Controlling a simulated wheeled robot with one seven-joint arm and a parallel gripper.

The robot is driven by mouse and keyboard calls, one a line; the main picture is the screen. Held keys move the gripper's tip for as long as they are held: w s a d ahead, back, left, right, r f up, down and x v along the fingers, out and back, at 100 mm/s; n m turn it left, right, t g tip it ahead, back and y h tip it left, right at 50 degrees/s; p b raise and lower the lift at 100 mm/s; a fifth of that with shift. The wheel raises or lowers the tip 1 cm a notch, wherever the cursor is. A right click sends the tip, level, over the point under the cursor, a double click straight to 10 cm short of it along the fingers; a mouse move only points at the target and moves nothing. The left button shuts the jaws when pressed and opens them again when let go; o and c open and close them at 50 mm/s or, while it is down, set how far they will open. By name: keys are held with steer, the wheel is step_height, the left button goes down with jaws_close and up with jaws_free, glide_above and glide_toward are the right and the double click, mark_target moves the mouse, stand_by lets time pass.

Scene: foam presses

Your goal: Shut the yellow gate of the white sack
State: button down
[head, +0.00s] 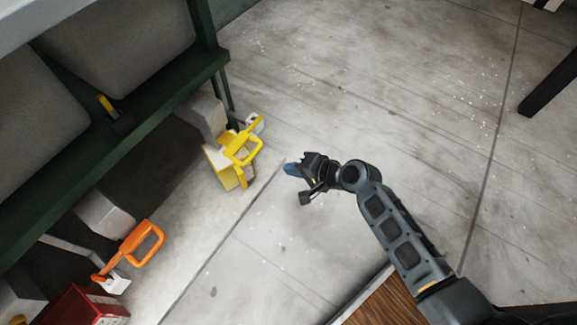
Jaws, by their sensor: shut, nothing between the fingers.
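A yellow gate-like loop (243,148) stands out from a yellow and white body (228,165) low beside the green frame, left of centre. Its angle to that body is hard to judge from above. A pale block (203,114) sits just behind it under the frame. I cannot tell for certain which pale part is the white sack. My gripper (291,169) is shut and empty, with blue tips pointing left. It is right of the yellow loop, with a visible gap between them.
A dark green frame (150,103) holds large grey pads (120,40) at the left. An orange loop (150,243) and a red box (85,306) stand at the lower left. A dark leg (548,84) is at the right. The concrete floor (390,90) between is clear.

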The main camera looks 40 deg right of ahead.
mark_target(252, 139)
steer(key=w+a+f+b, duration=0.3)
steer(key=w+f, duration=0.1)
steer(key=w, duration=0.5)
steer(key=shift+w+b, duration=0.3)
steer(key=shift+b, duration=0.1)
steer(key=shift+a, duration=0.1)
steer(key=shift+w+a+r, duration=0.1)
steer(key=shift+w+a, duration=0.15)
steer(key=shift+w, duration=0.5)
steer(key=shift+w+a+f, duration=0.1)
steer(key=shift+w+a, duration=0.15)
steer(key=shift+w, duration=0.55)
steer(key=shift+w+a+r, duration=0.1)
steer(key=shift+w+a, duration=0.15)
steer(key=shift+w, duration=0.5)
